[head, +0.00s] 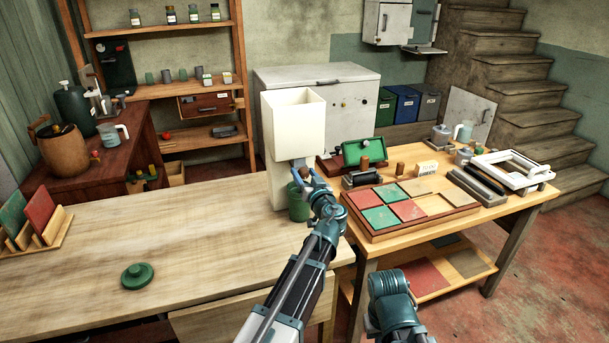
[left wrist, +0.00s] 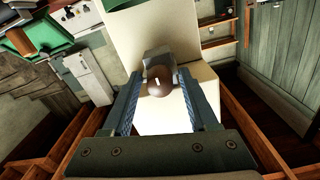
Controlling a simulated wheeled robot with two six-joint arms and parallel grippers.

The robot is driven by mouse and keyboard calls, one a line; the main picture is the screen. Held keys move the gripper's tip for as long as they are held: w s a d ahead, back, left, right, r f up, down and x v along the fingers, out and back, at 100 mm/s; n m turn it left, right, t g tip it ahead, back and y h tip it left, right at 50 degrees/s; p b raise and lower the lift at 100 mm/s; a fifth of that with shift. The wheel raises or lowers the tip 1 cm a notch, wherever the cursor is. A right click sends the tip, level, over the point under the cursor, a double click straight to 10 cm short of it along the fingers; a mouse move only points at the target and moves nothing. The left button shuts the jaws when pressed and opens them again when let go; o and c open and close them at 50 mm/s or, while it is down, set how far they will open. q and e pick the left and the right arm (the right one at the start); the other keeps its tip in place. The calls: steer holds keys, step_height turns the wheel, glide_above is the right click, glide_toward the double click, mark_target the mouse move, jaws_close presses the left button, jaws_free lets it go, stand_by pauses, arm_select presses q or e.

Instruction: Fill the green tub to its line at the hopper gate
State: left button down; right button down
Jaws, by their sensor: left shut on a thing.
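The white hopper (head: 293,125) stands at the far edge of the pale wooden table. It also fills the middle of the left wrist view (left wrist: 145,35). Its gate has a grey block and a round brown knob (left wrist: 159,80). The green tub (head: 298,204) stands upright on the table below the gate, partly hidden by my left gripper. Its contents and line cannot be made out. A green lid (head: 137,275) lies apart on the table. My right gripper is out of view.
A bench (head: 500,205) at the right holds a tray of red and green tiles (head: 385,233), a green tray (head: 363,150) and a white frame (head: 512,168). Tile racks (head: 38,222) stand at the left. The table's middle is clear between lid and tub.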

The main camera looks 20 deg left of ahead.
arm_select(q)
steer(key=shift+v, duration=1.6)
steer(key=shift+w, duration=0.1)
steer(key=c, duration=0.5)
jaws_free()
